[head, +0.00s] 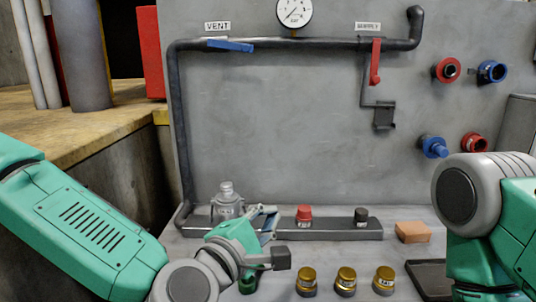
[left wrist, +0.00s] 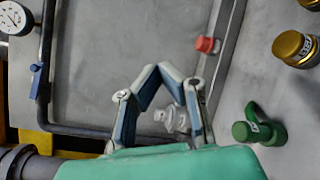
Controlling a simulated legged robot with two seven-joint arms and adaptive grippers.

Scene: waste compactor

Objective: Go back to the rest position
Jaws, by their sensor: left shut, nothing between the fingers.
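My left gripper (head: 272,212) is in the lower middle of the head view, in front of the grey panel and above the table. In the left wrist view its fingers (left wrist: 160,72) bend together at the tips, shut and empty. A clear bottle-like object (head: 226,202) stands just left of it in the head view, and shows behind the fingers in the left wrist view (left wrist: 172,120). My right arm comes in at the right edge of the head view; its gripper is out of the picture.
A shelf strip (head: 335,230) carries a red-capped item (head: 304,214) and a dark-capped one (head: 361,215). Three gold-capped jars (head: 346,280), a green item (left wrist: 262,125) and an orange block (head: 412,232) sit nearby. Blue (head: 230,45) and red (head: 376,62) handles are on the pipe above.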

